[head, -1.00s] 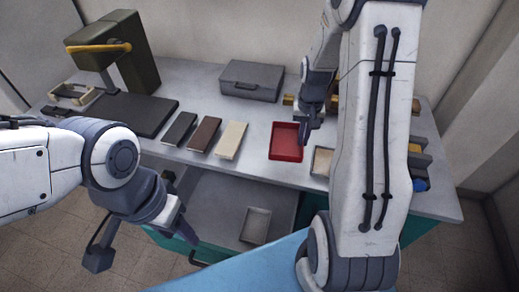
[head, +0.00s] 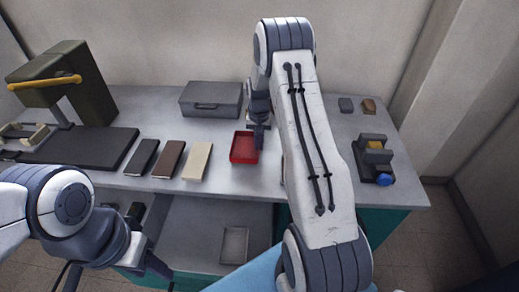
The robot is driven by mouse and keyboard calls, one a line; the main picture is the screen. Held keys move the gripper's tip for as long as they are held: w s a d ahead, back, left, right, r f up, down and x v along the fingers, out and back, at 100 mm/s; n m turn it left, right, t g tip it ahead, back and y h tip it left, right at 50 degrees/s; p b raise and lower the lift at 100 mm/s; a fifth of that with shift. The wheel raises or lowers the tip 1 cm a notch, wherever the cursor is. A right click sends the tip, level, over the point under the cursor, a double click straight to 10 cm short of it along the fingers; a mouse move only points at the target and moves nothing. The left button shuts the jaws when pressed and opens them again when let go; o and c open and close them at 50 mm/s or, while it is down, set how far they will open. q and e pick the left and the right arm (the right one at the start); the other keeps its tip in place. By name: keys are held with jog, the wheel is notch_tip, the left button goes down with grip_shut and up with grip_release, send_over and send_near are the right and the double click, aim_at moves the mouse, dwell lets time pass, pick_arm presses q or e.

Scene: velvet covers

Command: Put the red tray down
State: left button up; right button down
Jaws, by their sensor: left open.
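My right gripper (head: 259,142) reaches down from above and is shut on the tray's right wall. The tray looks about level and low over the table; I cannot tell whether its underside touches the top. My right arm covers the table just right of it. My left gripper (head: 120,282) is open and empty at the lower left, in front of the table and partly cut off by the frame.
A black, a brown and a cream block (head: 197,162) lie left of the tray. A grey case (head: 211,98) stands behind. An open drawer (head: 190,235) holds a small tray (head: 234,245). A grey and yellow item with a blue part (head: 374,160) is at right.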

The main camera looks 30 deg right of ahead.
notch_tip(320, 180, down, 4)
jog(key=shift+r+p, duration=0.25)
jog(key=shift+p, duration=0.2)
jog(key=shift+f, duration=0.1)
jog(key=shift+f, duration=0.1)
jog(key=shift+f, duration=0.15)
jog(key=c, duration=1.1)
grip_release()
jog(key=shift+o, duration=0.2)
jog(key=shift+r, duration=0.2)
